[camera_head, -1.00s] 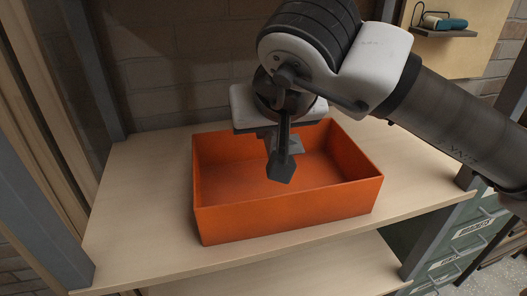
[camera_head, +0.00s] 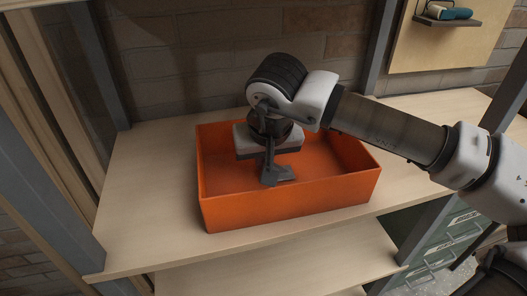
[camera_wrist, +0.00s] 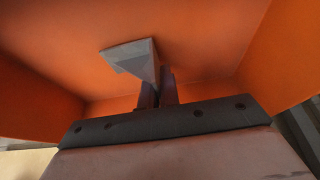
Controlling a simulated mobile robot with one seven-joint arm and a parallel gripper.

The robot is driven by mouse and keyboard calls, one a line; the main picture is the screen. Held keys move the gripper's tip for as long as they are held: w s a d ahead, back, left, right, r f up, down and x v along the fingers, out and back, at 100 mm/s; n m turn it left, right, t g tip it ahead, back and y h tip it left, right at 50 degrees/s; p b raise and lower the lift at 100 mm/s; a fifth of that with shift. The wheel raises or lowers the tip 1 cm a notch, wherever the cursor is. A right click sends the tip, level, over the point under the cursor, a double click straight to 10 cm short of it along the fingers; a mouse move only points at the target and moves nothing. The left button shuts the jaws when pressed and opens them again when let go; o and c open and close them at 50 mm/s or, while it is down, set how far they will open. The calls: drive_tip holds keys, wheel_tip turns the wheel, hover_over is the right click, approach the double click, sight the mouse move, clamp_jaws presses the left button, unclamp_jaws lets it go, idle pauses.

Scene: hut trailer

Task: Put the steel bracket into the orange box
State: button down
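The orange box (camera_head: 290,207) stands open on the wooden shelf in the head view. Its inner walls and floor fill most of the wrist view (camera_wrist: 210,60). My gripper (camera_head: 269,170) points down inside the box, left of its middle. Its fingers are close together, shut on the grey steel bracket (camera_head: 283,174). In the wrist view the bracket (camera_wrist: 135,60) sticks out to the left beyond the fingertips (camera_wrist: 158,85). It is low in the box; I cannot tell whether it touches the floor. The fingers hide part of it.
The shelf (camera_head: 150,195) is bare to the left of the box. A brick wall (camera_head: 190,65) stands behind, and grey posts (camera_head: 95,70) frame the shelf. A lower shelf (camera_head: 290,262) lies below, with green drawers (camera_head: 440,245) at the lower right.

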drive_tip(key=shift+f, duration=0.2)
drive_tip(key=shift+f+b, duration=0.1)
drive_tip(key=shift+b, duration=0.2)
drive_tip(key=c, duration=1.6)
unclamp_jaws()
drive_tip(key=shift+c, duration=0.2)
drive_tip(key=shift+r+p, duration=0.4)
drive_tip(key=v, duration=0.7)
drive_tip(key=shift+s+r, duration=0.1)
